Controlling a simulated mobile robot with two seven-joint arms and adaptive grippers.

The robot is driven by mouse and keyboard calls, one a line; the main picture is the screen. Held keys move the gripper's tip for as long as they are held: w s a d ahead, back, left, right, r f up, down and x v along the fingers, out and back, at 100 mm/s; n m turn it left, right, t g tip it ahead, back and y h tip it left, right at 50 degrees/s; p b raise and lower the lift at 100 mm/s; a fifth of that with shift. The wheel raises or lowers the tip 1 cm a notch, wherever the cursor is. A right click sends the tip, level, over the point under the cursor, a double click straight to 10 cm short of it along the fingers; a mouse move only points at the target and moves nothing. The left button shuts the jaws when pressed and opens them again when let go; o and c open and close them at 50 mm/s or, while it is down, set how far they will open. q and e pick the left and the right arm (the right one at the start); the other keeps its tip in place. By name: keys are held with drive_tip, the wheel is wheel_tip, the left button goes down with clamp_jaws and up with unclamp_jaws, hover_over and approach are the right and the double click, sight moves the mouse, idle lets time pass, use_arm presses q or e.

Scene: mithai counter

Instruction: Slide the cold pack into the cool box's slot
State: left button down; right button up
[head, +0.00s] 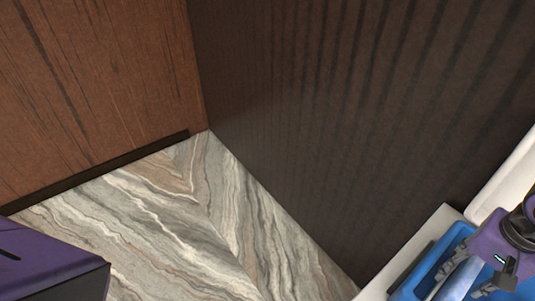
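The blue cool box (430,262) is at the bottom right corner of the head view, cut off by the lower edge. A pale blue, whitish slab, which looks like the cold pack (459,281), is at the box's opening. My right gripper (474,280) is over the box with a grey finger on each side of the pack and appears shut on it. The slot and the pack's lower end are hidden, so I cannot tell how far in the pack is. My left gripper is not in view.
A pale counter edge (398,265) runs beside the box, with a white object (503,180) behind it. A dark ribbed panel (330,110) and a brown wooden panel (90,90) stand around clear marble-patterned floor (190,225).

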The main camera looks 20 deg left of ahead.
drive_tip(key=shift+r, duration=0.2)
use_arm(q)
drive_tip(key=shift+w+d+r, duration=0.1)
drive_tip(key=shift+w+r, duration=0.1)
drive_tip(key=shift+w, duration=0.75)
use_arm(e)
wheel_tip(320, 180, up, 12)
drive_tip(key=shift+f, duration=0.15)
drive_tip(key=shift+f, duration=0.1)
